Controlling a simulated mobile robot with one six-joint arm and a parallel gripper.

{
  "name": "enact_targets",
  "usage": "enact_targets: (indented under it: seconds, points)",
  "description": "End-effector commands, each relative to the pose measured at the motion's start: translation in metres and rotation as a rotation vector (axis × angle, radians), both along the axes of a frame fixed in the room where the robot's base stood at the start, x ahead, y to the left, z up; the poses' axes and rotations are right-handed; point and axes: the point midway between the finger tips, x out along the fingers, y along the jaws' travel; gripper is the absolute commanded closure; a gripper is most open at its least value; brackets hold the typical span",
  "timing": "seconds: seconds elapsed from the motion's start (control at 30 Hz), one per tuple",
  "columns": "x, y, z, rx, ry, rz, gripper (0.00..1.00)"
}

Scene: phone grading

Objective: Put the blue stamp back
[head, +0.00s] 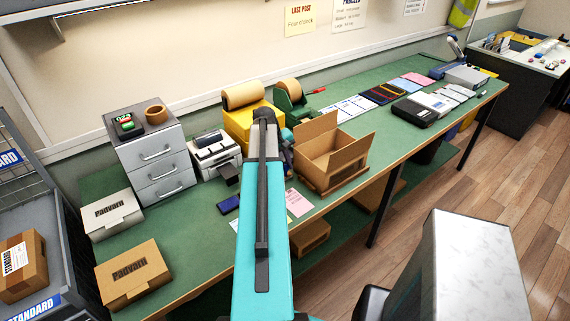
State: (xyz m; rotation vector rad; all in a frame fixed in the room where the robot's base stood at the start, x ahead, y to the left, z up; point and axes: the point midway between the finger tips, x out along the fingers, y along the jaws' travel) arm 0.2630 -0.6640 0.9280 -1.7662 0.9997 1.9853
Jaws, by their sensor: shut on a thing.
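My own teal arm rises through the middle of the head view and hides what lies behind it. My gripper cannot be made out there, nor can anything it may hold. A small dark and bluish part shows at the arm's right edge, beside the open carton, too small to identify. I cannot pick out a blue stamp for certain. Small red and green items stand in a dark tray (128,125) on top of the grey drawer unit (152,165).
The green bench (200,248) holds an open carton (333,158), a label printer (215,155), tape dispensers, a dark blue flat item (228,204), a pink sheet (298,203) and two Padvarn boxes (133,270) (112,214). A shelf rack (30,200) stands left.

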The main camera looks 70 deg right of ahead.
Motion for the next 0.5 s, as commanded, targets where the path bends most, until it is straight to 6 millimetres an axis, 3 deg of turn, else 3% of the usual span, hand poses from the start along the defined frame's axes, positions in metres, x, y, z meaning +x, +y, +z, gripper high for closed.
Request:
enact_targets:
  seconds: [0.47,0.5]
  points:
    - [0.0001,-0.0002,-0.0045,0.0,0.0,0.0,0.93]
    - [0.0002,-0.0001,-0.004,-0.001,-0.001,0.0,0.74]
